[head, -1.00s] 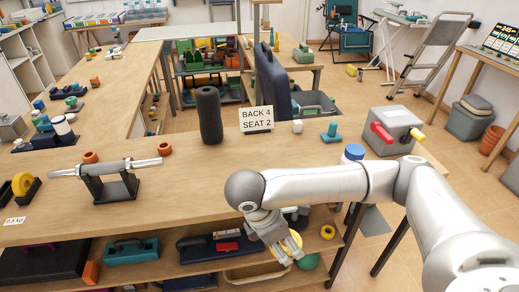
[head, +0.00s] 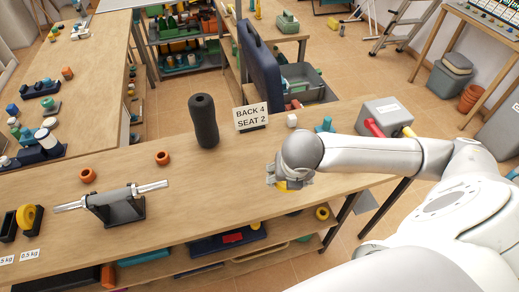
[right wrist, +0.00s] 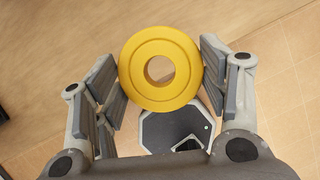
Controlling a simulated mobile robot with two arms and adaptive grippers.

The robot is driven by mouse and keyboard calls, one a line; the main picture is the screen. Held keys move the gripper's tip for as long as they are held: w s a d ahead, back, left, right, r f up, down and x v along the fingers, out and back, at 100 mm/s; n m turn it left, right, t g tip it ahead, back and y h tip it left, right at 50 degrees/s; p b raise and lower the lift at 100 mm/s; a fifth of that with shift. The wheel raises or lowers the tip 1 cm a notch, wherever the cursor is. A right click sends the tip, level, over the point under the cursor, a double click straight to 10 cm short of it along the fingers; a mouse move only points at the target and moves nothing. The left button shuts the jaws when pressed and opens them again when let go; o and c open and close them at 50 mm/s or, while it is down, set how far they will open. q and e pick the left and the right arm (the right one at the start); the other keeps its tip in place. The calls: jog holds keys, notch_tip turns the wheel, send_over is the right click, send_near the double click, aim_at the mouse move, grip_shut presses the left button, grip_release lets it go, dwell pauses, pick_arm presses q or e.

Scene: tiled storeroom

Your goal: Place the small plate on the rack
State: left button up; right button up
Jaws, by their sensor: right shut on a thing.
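The small plate is a yellow disc with a centre hole. In the right wrist view the plate (right wrist: 134,72) sits between both pads of my right gripper (right wrist: 160,72), which is shut on it. In the head view my right gripper (head: 288,182) is above the workbench near its front right part, and only a yellow sliver of the plate shows under it. A dark rack (head: 10,236) at the far left of the bench holds another yellow disc (head: 29,218) upright, with weight labels (head: 30,254) in front. My left gripper is not in view.
On the bench (head: 230,195) stand a metal bar on a dark cradle (head: 118,212), two orange rings, a black cylinder (head: 204,120), a sign (head: 251,116) and a grey box (head: 387,112). A yellow ring (head: 322,213) lies on the lower shelf. Bare wood lies between gripper and cradle.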

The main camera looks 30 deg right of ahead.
jog(key=w, duration=0.1)
jog(key=p, duration=0.2)
send_over(267, 165)
jog(key=s, duration=0.2)
jog(key=f, duration=0.8)
jog(key=shift+w+a+f, duration=0.15)
jog(key=shift+w+a, duration=0.05)
jog(key=shift+a, duration=0.1)
jog(key=shift+w+d+f, duration=0.1)
jog(key=shift+w+f, duration=0.15)
jog(key=shift+f, duration=0.1)
jog(key=shift+f+n, duration=0.3)
jog(key=shift+f, duration=1.25)
jog(key=o, duration=1.4)
jog(key=shift+s+f, duration=0.1)
